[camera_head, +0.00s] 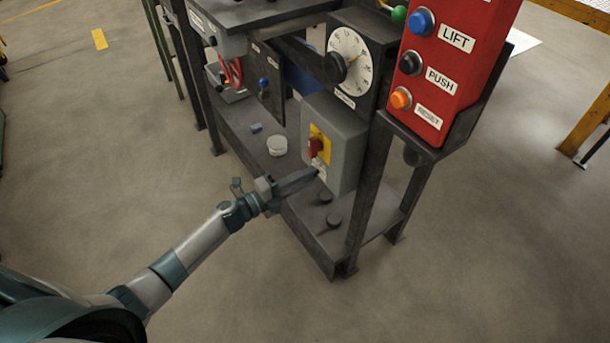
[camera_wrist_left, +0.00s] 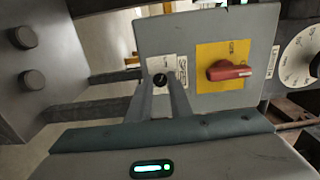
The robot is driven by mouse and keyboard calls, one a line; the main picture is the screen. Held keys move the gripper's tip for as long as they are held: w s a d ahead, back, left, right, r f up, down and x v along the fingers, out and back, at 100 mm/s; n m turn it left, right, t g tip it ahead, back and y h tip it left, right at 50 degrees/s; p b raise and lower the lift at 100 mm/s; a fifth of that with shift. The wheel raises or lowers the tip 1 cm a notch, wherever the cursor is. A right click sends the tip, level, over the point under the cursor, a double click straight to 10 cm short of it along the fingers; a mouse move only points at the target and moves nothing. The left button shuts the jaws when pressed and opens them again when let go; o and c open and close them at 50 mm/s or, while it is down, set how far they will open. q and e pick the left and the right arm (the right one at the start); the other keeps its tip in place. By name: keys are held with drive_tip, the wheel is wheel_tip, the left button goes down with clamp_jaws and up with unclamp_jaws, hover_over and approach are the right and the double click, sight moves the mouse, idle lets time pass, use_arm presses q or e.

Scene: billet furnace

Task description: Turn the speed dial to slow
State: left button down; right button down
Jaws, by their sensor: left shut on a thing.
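A grey control box (camera_head: 343,122) carries a red rotary switch (camera_head: 316,147) on a yellow plate. Below the plate, a small white label (camera_head: 321,168) shows partly behind my left gripper (camera_head: 314,173). In the left wrist view, this label (camera_wrist_left: 155,63) bears a small black knob (camera_wrist_left: 160,79), which looks like the speed dial. The left gripper (camera_wrist_left: 160,86) has one finger on each side of this knob and is shut on it. The red switch (camera_wrist_left: 229,71) sits to the right there, untouched. The dial's markings are too small to read. My right gripper is not in view.
A large white round dial (camera_head: 352,60) with a black knob is above the box. A red panel (camera_head: 452,60) with several buttons stands to its right. A lower shelf (camera_head: 259,148) holds a white round piece (camera_head: 277,145) and dark knobbed parts (camera_head: 327,224). The floor in front is clear.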

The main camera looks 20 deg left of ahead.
use_arm(q)
drive_tip(key=shift+a, duration=0.1)
drive_tip(key=c, duration=1.6)
unclamp_jaws()
drive_tip(key=shift+c, duration=0.2)
drive_tip(key=v, duration=1.7)
drive_tip(key=shift+b, duration=0.4)
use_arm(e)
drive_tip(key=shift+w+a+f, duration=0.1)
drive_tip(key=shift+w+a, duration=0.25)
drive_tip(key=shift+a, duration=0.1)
use_arm(q)
drive_tip(key=shift+s+a+f, duration=0.1)
drive_tip(key=shift+s, duration=0.05)
drive_tip(key=shift+n, duration=0.4)
